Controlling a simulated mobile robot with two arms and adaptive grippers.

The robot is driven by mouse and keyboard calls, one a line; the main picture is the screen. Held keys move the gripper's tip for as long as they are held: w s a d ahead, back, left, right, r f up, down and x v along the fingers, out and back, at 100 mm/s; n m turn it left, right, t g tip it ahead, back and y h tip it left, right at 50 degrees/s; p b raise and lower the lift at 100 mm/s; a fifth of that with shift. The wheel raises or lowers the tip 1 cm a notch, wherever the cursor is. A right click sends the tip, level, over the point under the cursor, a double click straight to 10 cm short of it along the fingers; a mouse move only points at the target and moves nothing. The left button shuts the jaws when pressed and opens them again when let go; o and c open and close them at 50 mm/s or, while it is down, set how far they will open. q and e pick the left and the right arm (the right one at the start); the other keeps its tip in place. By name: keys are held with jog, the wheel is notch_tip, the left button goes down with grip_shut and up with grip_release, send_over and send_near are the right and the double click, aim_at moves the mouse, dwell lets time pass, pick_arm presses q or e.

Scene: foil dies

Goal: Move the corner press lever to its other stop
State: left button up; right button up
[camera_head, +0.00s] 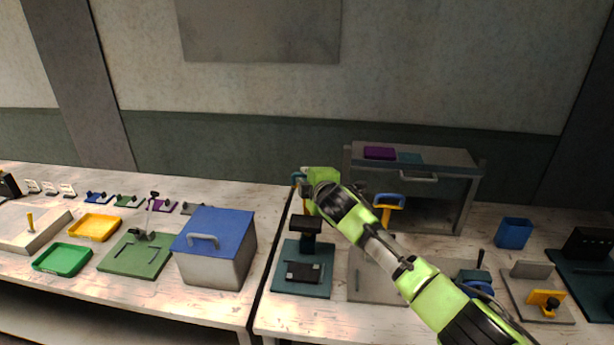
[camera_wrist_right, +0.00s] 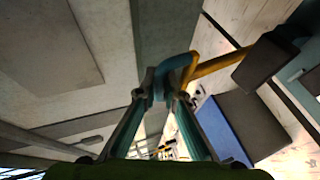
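A press with a teal base (camera_head: 290,286) and a black head (camera_head: 305,226) stands on the right-hand table, near its left edge. Its lever, an orange arm with a blue bow-shaped grip (camera_head: 297,177), stands up above the head. The lever (camera_wrist_right: 215,64) also shows in the right wrist view, its blue grip between the fingertips. My right gripper (camera_wrist_right: 163,92) is shut on that grip; exact contact is partly hidden. In the head view the right gripper (camera_head: 304,184) and arm reach in from the lower right. My left gripper is not in view.
A second orange lever with a blue grip (camera_head: 389,199) stands just right of my gripper, partly behind my arm. A grey shelf unit (camera_head: 462,190) stands behind. A blue-lidded box (camera_head: 216,233) is on the left table. A blue cup (camera_head: 514,234) stands at right.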

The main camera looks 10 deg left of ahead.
jog(key=o, duration=0.4)
jog(key=shift+w+d+r, duration=0.1)
jog(key=shift+w+r, duration=0.05)
jog(key=shift+r, duration=0.1)
jog(key=shift+w+f, duration=0.15)
jog(key=shift+f, duration=0.05)
jog(key=shift+s, duration=0.2)
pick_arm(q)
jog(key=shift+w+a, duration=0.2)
pick_arm(e)
jog(key=v, duration=1.1)
jog(key=shift+s+d+r, duration=0.15)
jog(key=shift+s, duration=0.1)
